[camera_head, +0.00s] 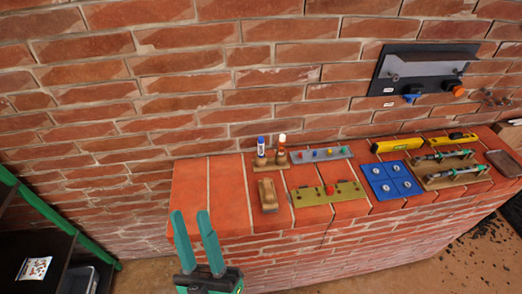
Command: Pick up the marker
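A white marker with a blue cap (261,147) stands upright at the back of the brick ledge (190,190). Beside it on its right stands a reddish-brown upright item with a pale top (282,145), perhaps a second marker. Both appear to be in a small wooden stand (270,166). My gripper (190,214) is in front of the ledge's left end, below and to the left of the marker and apart from it. Its two green fingers point up, spread apart with nothing between them.
A wooden block (267,195) lies in front of the stand. A grey strip with coloured knobs (320,154), an olive plate (329,194), a blue panel (391,181) and yellow levels (397,145) are to the right. A brick wall rises behind. The ledge's left end is bare.

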